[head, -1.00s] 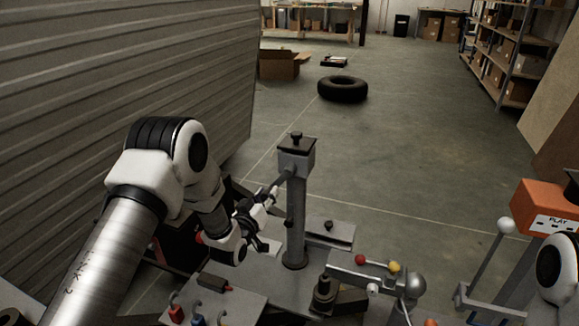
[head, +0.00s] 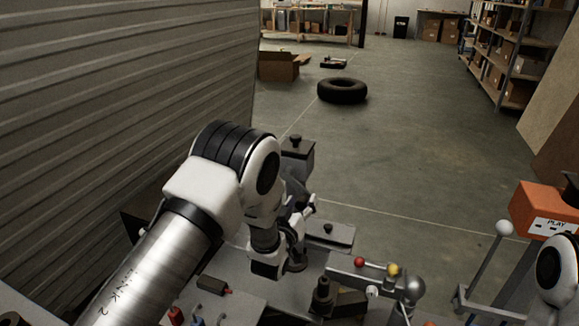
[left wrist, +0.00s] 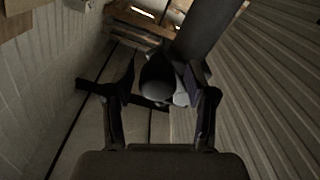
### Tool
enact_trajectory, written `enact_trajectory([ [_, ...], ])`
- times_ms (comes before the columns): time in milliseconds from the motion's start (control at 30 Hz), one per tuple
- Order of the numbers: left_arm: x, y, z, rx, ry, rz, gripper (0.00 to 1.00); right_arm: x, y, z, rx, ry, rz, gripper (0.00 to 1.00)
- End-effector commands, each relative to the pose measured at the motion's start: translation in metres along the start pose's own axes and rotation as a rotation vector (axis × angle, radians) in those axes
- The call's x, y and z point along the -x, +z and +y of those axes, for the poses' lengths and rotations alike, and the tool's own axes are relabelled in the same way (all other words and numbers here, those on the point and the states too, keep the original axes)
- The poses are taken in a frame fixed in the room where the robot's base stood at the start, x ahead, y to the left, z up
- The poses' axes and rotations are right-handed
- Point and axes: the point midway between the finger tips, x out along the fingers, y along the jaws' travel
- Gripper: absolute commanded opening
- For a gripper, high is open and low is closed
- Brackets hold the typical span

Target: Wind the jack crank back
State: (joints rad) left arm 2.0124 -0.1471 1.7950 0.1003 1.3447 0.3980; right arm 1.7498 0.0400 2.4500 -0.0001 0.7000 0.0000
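The jack's upright post with a grey square head (head: 298,158) and a black top knob stands mid-scene in the head view. My left arm now covers much of the post. My left gripper (head: 305,212) is beside the post, close in front of its lower part. In the left wrist view, a dark round knob (left wrist: 158,77), which looks like the crank's grip, sits between the two fingers of the left gripper (left wrist: 162,72). A dark bar rises behind it. I cannot tell whether the fingers press on it. The crank is hidden in the head view. My right gripper is not in view.
Red and yellow knobs (head: 393,270) stand on the bench right of the post. A white-knobbed lever (head: 504,228) and orange box (head: 546,208) are farther right. The corrugated wall (head: 120,110) borders the left. A tire (head: 342,91) lies on open floor behind.

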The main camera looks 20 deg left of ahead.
Motion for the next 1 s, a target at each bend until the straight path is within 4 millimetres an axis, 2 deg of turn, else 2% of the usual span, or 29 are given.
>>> enact_trajectory([
  [267, 0.001, 0.000, 0.000, 0.000, -0.001, 0.000, 0.56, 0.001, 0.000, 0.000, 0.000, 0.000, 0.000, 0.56],
  [800, 0.048, 0.000, 0.000, 0.000, -0.001, -0.001, 0.56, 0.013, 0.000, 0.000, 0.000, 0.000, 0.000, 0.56],
  [1000, 0.050, 0.000, -0.001, 0.000, -0.001, 0.001, 0.56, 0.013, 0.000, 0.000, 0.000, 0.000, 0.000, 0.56],
])
